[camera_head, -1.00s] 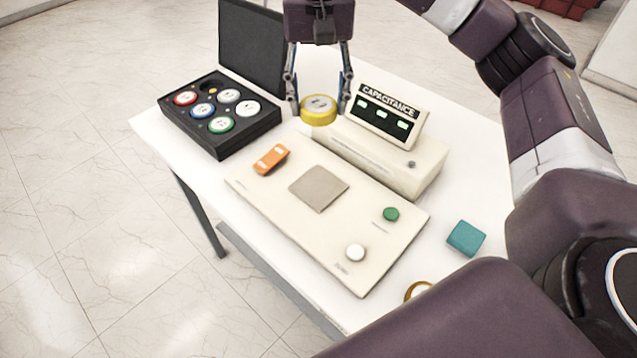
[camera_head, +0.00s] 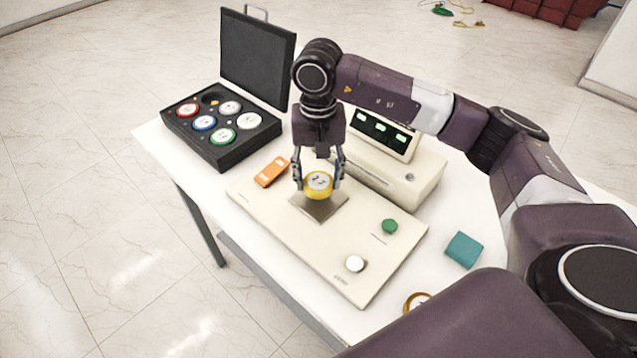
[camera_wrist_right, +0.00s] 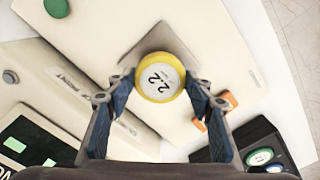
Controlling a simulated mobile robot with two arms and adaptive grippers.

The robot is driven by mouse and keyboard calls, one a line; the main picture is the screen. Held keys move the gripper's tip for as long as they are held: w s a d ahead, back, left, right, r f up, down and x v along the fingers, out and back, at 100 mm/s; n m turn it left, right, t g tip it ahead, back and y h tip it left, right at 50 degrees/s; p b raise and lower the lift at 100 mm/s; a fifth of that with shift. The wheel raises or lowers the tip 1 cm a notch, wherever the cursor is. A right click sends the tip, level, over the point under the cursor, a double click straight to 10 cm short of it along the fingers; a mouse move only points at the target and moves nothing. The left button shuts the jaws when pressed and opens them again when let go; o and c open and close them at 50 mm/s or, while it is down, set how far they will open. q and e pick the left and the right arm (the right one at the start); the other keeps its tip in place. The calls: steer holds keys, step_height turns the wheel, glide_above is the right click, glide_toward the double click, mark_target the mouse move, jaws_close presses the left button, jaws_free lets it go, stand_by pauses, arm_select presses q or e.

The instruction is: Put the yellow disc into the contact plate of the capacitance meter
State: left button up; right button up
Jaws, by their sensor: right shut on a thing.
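The yellow disc (camera_head: 318,184) has a white top marked 2.2. My right gripper (camera_head: 319,180) is shut on it, with one finger on each side. It also shows between the fingers in the right wrist view (camera_wrist_right: 160,78). The disc is over the grey square contact plate (camera_head: 322,207) of the capacitance meter (camera_head: 290,222). Part of the plate is hidden behind disc and fingers. I cannot tell whether the disc touches the plate. The meter's display (camera_head: 381,130) is partly hidden by my arm. My left gripper is not in view.
An open black case (camera_head: 225,152) with several coloured discs stands at the left. A teal block (camera_head: 463,250) lies on the table at right.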

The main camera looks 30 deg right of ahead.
mark_target(319, 182)
step_height(319, 182, down, 2)
steer(key=shift+f, duration=0.55)
steer(key=o, duration=1.4)
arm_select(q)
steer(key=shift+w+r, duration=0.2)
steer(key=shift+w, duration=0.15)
